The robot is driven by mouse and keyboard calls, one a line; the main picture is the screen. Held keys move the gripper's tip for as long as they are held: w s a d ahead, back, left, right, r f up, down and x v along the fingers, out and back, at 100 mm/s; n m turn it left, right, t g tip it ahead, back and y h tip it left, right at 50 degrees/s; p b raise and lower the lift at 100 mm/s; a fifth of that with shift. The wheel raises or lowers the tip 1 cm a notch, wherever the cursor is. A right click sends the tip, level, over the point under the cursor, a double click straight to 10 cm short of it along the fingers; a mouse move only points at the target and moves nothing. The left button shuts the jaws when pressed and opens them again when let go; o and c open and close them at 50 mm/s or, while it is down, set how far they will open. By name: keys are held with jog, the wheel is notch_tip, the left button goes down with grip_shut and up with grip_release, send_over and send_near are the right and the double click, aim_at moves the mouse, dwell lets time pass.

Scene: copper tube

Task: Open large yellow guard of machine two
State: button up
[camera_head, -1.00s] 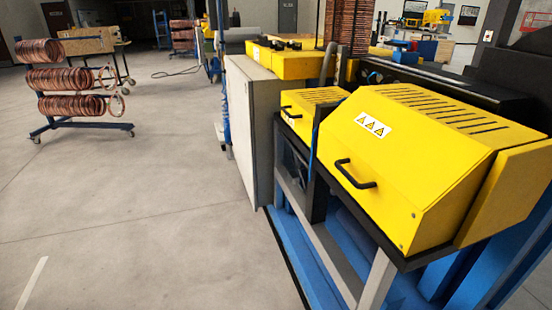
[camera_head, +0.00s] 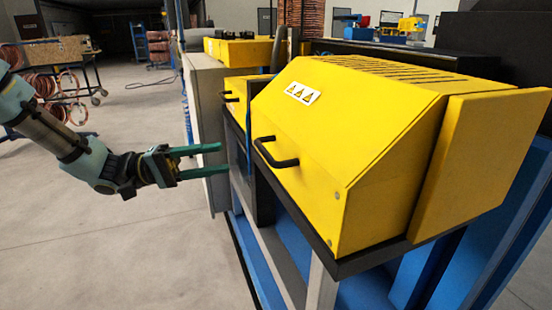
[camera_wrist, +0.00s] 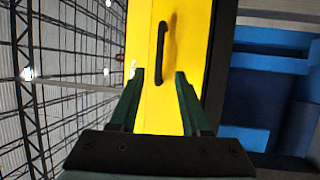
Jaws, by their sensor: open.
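The large yellow guard (camera_head: 345,140) is down on the machine at the right of the head view, with a warning label on its sloped face. Its black handle (camera_head: 275,152) is on the front face, at the left. My gripper (camera_head: 222,159) is open and empty, its two green fingers pointing right, a short way left of the handle and apart from it. In the wrist view the handle (camera_wrist: 161,52) stands ahead of the fingertips, roughly between them, against the yellow face.
A smaller yellow guard (camera_head: 240,91) with its own handle sits just behind the large one. A grey cabinet (camera_head: 205,130) stands left of it. A rack of copper coils (camera_head: 65,100) is at the far left. The floor in front of the machine is clear.

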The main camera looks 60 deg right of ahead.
aim_at(264, 149)
jog(key=p+x, duration=0.2)
jog(key=x, duration=0.8)
jog(key=shift+s+p, duration=0.25)
jog(key=shift+p, duration=0.15)
jog(key=shift+c, duration=0.3)
grip_shut()
dwell(0.6)
